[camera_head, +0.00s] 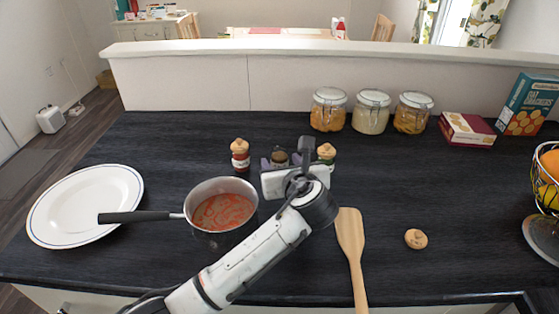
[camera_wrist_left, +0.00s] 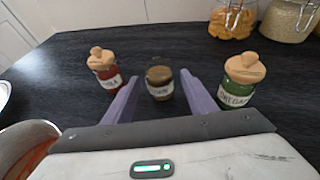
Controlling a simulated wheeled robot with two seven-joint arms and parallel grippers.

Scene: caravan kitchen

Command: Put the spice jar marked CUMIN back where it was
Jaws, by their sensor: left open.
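The cumin jar (camera_head: 280,158) is a small dark brown jar without a wooden lid. It stands upright on the counter, and in the left wrist view (camera_wrist_left: 160,83) its label is only partly legible. My left gripper (camera_head: 281,164) is open, with its purple fingers (camera_wrist_left: 161,88) on either side of the jar and a gap on each side. A round wooden lid (camera_head: 416,239) lies on the counter at the right. My right gripper is not in view.
A red spice jar (camera_head: 240,156) stands left of the cumin jar and a green one marked OREGANO (camera_wrist_left: 239,82) right of it, both lidded. A pot of red sauce (camera_head: 222,211), a plate (camera_head: 85,205) and a wooden spatula (camera_head: 351,240) are nearby. Glass jars (camera_head: 371,112) line the back.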

